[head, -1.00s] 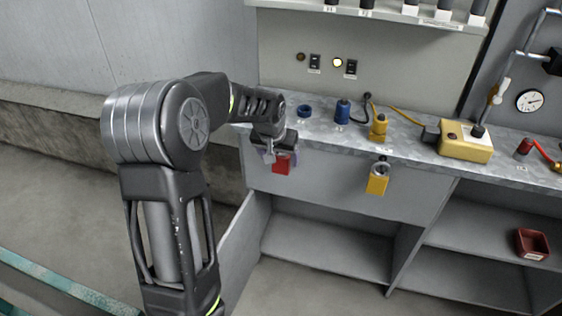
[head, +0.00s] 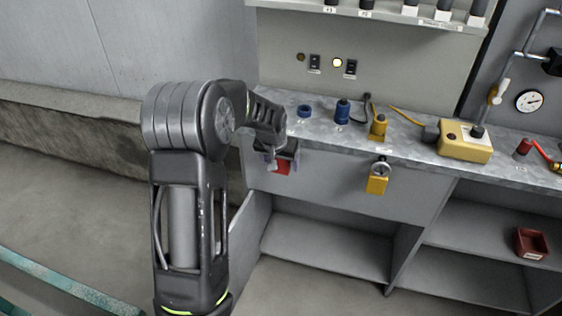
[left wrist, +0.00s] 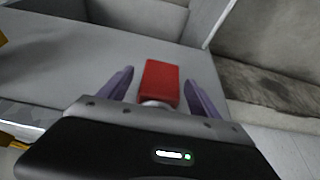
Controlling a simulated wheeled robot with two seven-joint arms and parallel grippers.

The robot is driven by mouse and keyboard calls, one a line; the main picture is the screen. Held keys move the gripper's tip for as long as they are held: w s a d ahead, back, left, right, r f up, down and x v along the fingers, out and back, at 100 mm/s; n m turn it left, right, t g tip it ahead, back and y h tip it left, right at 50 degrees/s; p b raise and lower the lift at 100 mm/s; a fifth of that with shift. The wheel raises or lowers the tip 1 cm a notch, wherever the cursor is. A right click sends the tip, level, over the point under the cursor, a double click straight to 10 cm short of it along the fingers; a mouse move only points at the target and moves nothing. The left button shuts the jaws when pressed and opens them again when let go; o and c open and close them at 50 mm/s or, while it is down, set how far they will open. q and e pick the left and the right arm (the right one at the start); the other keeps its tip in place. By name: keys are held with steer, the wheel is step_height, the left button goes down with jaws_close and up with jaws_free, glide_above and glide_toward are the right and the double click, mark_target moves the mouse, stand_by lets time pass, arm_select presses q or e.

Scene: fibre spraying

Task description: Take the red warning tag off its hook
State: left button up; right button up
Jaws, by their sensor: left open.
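The red warning tag (head: 283,168) hangs at the front of the grey bench, below its top edge at the left end. In the left wrist view the tag (left wrist: 160,82) is a plain red block between the two purple fingers. My left gripper (left wrist: 160,92) is open, with a finger on either side of the tag and a visible gap on both sides. In the head view my left gripper (head: 274,163) partly covers the tag. My right gripper does not show.
A yellow padlock-like tag (head: 377,184) hangs to the right on the bench front. On the bench top (head: 330,133) stand a blue ring (head: 305,111), a blue bottle-like part (head: 342,111), a yellow fitting (head: 378,128) and a yellow box (head: 462,150). A red bin (head: 531,243) sits on the lower shelf.

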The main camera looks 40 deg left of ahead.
arm_select(q)
steer(key=shift+c, duration=0.4)
steer(key=c, duration=1.4)
steer(key=shift+r, duration=0.8)
steer(key=s+d+b, duration=0.1)
steer(key=s+d, duration=0.2)
steer(key=s, duration=0.5)
steer(key=s+d+b, duration=0.1)
steer(key=s+d, duration=0.2)
steer(key=s, duration=0.6)
